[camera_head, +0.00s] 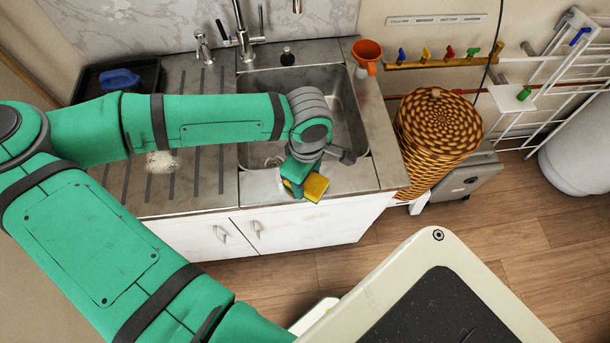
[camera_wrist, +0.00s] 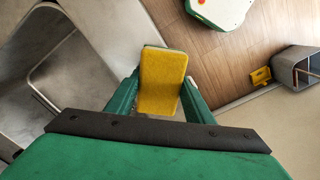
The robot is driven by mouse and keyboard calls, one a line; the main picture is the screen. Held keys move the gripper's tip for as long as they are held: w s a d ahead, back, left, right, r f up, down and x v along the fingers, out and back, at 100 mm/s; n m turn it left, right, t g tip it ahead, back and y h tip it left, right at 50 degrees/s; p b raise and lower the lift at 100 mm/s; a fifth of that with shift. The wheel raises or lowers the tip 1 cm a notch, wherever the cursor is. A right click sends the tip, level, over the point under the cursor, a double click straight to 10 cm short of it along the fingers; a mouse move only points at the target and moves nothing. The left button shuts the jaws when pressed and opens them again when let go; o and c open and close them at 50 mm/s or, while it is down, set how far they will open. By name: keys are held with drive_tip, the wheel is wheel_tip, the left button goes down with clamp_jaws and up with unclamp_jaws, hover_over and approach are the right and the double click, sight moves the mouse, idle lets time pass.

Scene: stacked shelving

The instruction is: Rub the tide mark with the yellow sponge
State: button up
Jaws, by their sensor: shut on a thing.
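My gripper (camera_head: 299,178) is shut on the yellow sponge (camera_head: 316,187), above the front rim of the sink unit. In the wrist view the sponge (camera_wrist: 162,78) sticks out between the two green fingers (camera_wrist: 160,103), with a thin green layer along its far edge. The steel sink basin (camera_head: 345,95) lies behind my gripper, partly hidden by my arm. I cannot make out a clear tide mark; the visible basin walls look grey with faint smudges. A whitish speckled patch (camera_head: 160,162) lies on the draining board to the left.
A tap (camera_head: 246,45) stands behind the basin. An orange funnel (camera_head: 367,52) is at the right rear corner. A black tray with a blue item (camera_head: 119,79) sits at the left. A wicker basket (camera_head: 437,130) stands right of the counter. The wooden floor (camera_head: 400,225) in front is partly clear.

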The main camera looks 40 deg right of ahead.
drive_tip(key=shift+w+f, duration=0.15)
drive_tip(key=shift+w, duration=0.85)
drive_tip(key=shift+w+a, duration=0.1)
drive_tip(key=shift+w, duration=0.6)
drive_tip(key=shift+s+r, duration=0.2)
drive_tip(key=shift+s, duration=0.85)
drive_tip(key=shift+s+f, duration=0.15)
drive_tip(key=shift+s, duration=0.5)
drive_tip(key=shift+r, duration=1.5)
drive_tip(key=shift+w, duration=0.1)
